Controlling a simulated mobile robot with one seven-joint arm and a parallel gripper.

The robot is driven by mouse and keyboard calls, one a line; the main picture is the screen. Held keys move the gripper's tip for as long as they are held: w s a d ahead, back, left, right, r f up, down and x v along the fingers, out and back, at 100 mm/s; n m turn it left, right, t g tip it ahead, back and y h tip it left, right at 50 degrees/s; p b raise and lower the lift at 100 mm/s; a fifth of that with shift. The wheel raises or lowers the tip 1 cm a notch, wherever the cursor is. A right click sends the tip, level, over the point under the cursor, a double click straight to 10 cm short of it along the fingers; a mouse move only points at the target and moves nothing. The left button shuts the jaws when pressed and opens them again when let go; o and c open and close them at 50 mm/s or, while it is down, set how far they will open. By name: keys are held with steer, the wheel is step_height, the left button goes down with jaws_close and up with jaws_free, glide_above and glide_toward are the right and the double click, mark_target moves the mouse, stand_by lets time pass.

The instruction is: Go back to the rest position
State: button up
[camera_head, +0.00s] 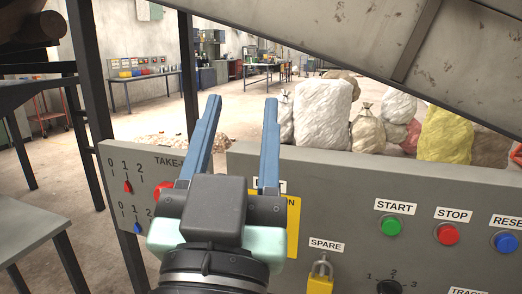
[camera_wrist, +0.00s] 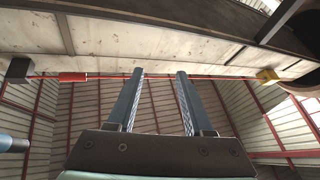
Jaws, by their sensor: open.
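My gripper (camera_head: 241,105) is open, with its two blue fingers apart and nothing between them. In the head view it points up and away in front of the grey control panel (camera_head: 345,205), covering part of the panel's left half and a yellow sign. In the wrist view the open fingers (camera_wrist: 158,74) point up toward a pale overhead surface (camera_wrist: 150,38) and a thin red line with a red piece (camera_wrist: 73,77) and a yellow piece (camera_wrist: 267,75). I cannot tell how far the fingers are from that line.
The panel has a green START button (camera_head: 391,225), a red STOP button (camera_head: 446,234), a blue button (camera_head: 505,241) and a yellow padlock (camera_head: 320,279). A sloping metal chute (camera_head: 400,35) hangs above. Filled bags (camera_head: 322,112) stand behind. A grey table (camera_head: 25,228) is at left.

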steer(key=s+d+r+t+p, duration=0.1)
steer(key=s+r+p, duration=0.1)
steer(key=r+p, duration=1.3)
steer(key=s+r+n+t+y+p, duration=0.1)
steer(key=s+r+t+p, duration=0.1)
steer(key=r+p, duration=1.2)
step_height(320, 180, up, 10)
steer(key=shift+s+d+f+n+y+p, duration=0.2)
steer(key=shift+d+n+y+p, duration=0.1)
steer(key=shift+d+p, duration=0.1)
